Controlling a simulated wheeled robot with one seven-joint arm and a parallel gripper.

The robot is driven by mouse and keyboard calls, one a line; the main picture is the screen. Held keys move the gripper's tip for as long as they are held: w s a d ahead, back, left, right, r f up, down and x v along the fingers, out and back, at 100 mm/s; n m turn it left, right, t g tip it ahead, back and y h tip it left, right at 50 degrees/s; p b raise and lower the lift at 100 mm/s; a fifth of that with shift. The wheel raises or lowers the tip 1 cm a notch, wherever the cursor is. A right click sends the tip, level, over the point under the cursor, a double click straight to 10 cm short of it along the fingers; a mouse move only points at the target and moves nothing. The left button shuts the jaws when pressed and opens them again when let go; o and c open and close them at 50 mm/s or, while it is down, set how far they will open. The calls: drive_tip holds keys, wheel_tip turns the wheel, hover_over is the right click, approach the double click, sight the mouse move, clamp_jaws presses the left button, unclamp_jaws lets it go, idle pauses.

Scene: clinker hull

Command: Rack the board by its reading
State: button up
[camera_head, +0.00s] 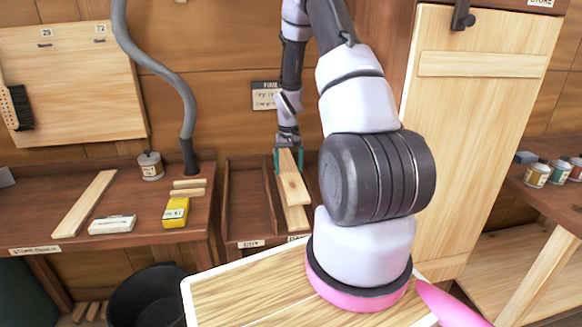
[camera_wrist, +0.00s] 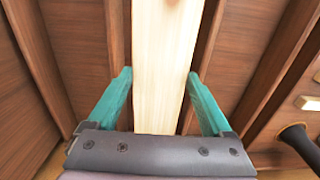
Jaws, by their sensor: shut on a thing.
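A pale wooden board (camera_head: 291,178) is in my gripper (camera_head: 289,152), over the wooden rack (camera_head: 240,215) at the back middle. In the wrist view the board (camera_wrist: 165,60) runs lengthwise between the two teal fingers of my gripper (camera_wrist: 160,85), which are shut on it. Rack dividers (camera_wrist: 105,30) show on both sides of it. Another pale piece (camera_head: 297,220) shows below the held board; I cannot tell what it rests on. A yellow meter (camera_head: 175,212) lies on the left bench; its reading is too small to read. The rack labels (camera_head: 250,243) are illegible.
The left bench (camera_head: 130,250) holds another board (camera_head: 84,204), a white block (camera_head: 112,224), a small tin (camera_head: 150,166) and short strips (camera_head: 188,188). A dark bucket (camera_head: 150,297) stands below. A wall notice (camera_head: 265,96) hangs behind the rack. Paint tins (camera_head: 557,172) stand right.

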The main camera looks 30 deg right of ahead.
drive_tip(key=shift+d+f, duration=0.15)
drive_tip(key=shift+f, duration=3.75)
drive_tip(key=shift+f, duration=0.35)
drive_tip(key=o, duration=1.4)
drive_tip(key=shift+c, duration=0.2)
wheel_tip(320, 180, up, 11)
drive_tip(key=shift+f, duration=0.1)
drive_tip(key=s+a+r+t, duration=0.1)
drive_tip(key=s+a+r, duration=0.15)
drive_tip(key=r, duration=0.55)
drive_tip(key=s+a+r+t, duration=0.1)
drive_tip(key=s+a+r, duration=0.15)
drive_tip(key=r, duration=0.65)
drive_tip(key=s+a+r+t, duration=0.2)
drive_tip(key=a+r, duration=0.1)
drive_tip(key=r, duration=0.5)
drive_tip(key=s+a+r+t, duration=0.1)
drive_tip(key=s+a+r, duration=0.1)
drive_tip(key=s+r, duration=0.2)
drive_tip(key=s+a+r+t+y, duration=0.1)
drive_tip(key=s+r, duration=0.3)
drive_tip(key=s, duration=0.4)
drive_tip(key=s+a+r+m+t+y, duration=0.1)
drive_tip(key=s+a+r, duration=0.3)
drive_tip(key=s, duration=0.2)
